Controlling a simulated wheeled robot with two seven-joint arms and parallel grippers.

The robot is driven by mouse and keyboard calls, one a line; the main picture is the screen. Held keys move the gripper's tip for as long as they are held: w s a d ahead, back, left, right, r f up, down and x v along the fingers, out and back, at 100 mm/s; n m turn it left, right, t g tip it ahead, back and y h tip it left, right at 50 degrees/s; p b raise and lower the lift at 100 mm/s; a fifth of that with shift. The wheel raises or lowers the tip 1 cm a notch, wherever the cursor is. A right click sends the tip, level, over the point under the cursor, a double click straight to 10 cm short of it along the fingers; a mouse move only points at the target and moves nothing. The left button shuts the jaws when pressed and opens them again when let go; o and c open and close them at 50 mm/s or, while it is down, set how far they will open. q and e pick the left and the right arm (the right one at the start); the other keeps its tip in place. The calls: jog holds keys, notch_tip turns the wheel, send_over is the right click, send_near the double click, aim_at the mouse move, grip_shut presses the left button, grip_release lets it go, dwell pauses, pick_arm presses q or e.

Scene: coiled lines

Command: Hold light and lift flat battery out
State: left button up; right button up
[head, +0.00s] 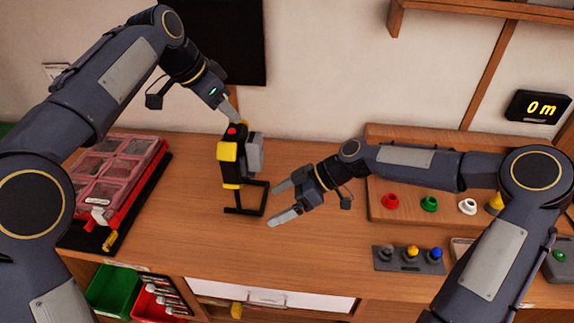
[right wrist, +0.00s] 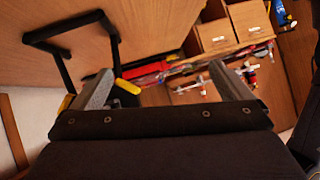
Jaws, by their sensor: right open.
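The light (head: 231,160) stands on the table, black and yellow with a red part on top and a black frame-like stand (head: 246,209) at its base. A grey block (head: 255,153), perhaps the battery, is on its right side. My left gripper (head: 232,113) points down at the top of the light; only one finger shows clearly, so its grip cannot be told. My right gripper (head: 277,202) is open and empty, just right of the stand. In the right wrist view, the stand (right wrist: 62,48) shows beyond one finger of the right gripper (right wrist: 160,88).
A red case with clear compartments (head: 118,168) lies at left. A wooden board with coloured knobs (head: 410,215) and a grey block with several knobs (head: 409,260) are at right. Green (head: 113,290) and red bins (head: 150,305) sit below the front edge. Table front centre is clear.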

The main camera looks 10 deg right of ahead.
aim_at(263, 163)
jog(key=w+d+r+t+y, duration=0.1)
jog(key=w+d+t+y, duration=0.2)
jog(key=w+t+y, duration=0.5)
jog(key=w+a+g, duration=0.1)
jog(key=a, duration=0.1)
jog(key=w+a+g+h, duration=0.1)
jog(key=w+a, duration=0.1)
jog(key=w+a+g, duration=0.1)
jog(key=a, duration=0.2)
jog(key=shift+w+r+h, duration=0.2)
jog(key=shift+w+h, duration=0.15)
jog(key=shift+h, duration=0.05)
jog(key=shift+d, duration=0.1)
jog(key=c, duration=1.6)
jog(key=o, duration=1.6)
